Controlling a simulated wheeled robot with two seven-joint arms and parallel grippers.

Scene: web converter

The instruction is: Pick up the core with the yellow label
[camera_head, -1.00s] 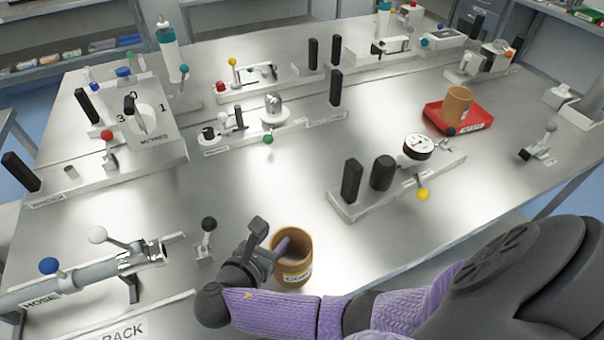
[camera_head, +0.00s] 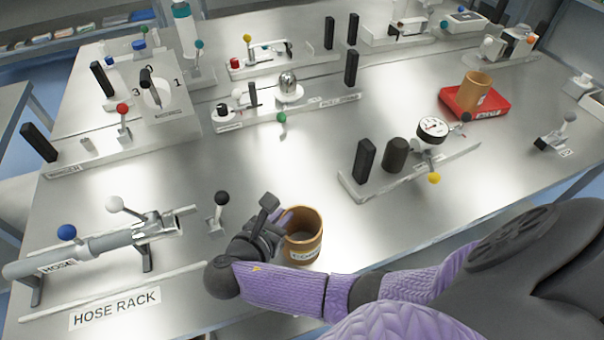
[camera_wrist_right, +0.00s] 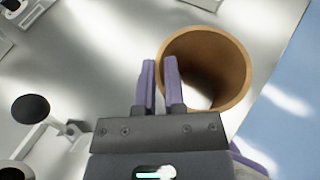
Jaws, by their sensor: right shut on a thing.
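A brown cardboard core (camera_head: 304,238) stands upright at the front middle of the bench in the head view, with a pale label on its near side. The label's colour is hard to tell. My right gripper (camera_head: 281,220) is at the core's left rim, shut on its wall. In the right wrist view the two purple fingers (camera_wrist_right: 160,75) sit either side of the wall of the open-topped core (camera_wrist_right: 240,70). I cannot tell whether the core is clear of the bench. A second brown core (camera_head: 475,90) stands in a red tray (camera_head: 459,106) at the right. My left gripper is out of view.
A hose rack with a grey hose (camera_head: 100,246) lies to the left of the gripper. A black-knobbed lever (camera_head: 220,203) stands close by. A gauge fixture (camera_head: 432,130) with black posts is behind to the right. Bare bench lies between the core and these fixtures.

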